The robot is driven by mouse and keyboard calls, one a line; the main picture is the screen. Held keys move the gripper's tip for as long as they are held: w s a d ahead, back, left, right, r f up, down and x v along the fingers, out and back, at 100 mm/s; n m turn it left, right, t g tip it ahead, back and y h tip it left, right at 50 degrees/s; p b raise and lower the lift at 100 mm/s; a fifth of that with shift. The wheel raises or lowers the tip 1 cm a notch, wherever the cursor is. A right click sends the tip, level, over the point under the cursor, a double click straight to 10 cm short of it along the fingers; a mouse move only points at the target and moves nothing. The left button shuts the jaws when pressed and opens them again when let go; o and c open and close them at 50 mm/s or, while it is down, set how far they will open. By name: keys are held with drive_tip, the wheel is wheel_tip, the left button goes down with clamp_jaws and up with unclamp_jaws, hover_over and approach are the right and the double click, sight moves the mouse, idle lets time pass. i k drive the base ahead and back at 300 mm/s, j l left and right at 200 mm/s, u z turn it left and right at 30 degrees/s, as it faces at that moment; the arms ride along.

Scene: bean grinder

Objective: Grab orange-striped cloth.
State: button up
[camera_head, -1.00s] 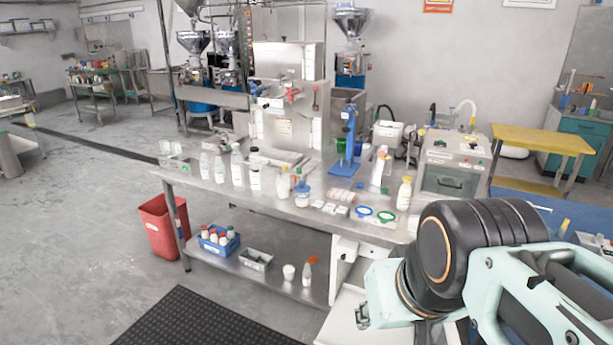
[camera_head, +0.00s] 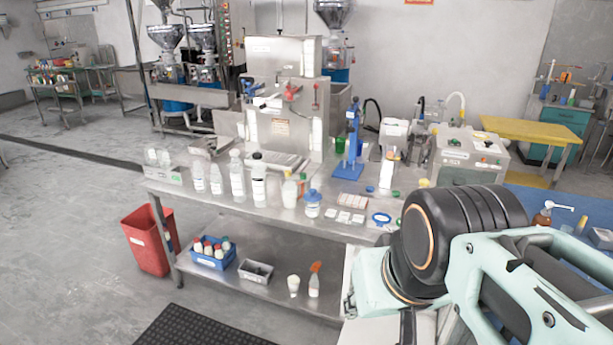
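I do not see an orange-striped cloth anywhere in the head view. My gripper does not show either. Only my own arm, pale green with a large black joint, fills the lower right of the head view. It hides part of the right end of the steel workbench and the floor there.
The steel workbench (camera_head: 222,203) holds several bottles, a blue stand (camera_head: 352,150) and small trays. Its lower shelf holds a blue crate (camera_head: 212,254) and a spray bottle (camera_head: 314,281). A red bin (camera_head: 148,243) stands at its left. The floor at left is clear.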

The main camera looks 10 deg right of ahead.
sight(344, 199)
drive_tip(key=i+j+z, duration=0.1)
drive_tip(key=i+j, duration=0.45)
drive_tip(key=j, duration=0.15)
drive_tip(key=i+j+z, duration=0.15)
drive_tip(key=i+j, duration=0.5)
drive_tip(key=i, duration=0.05)
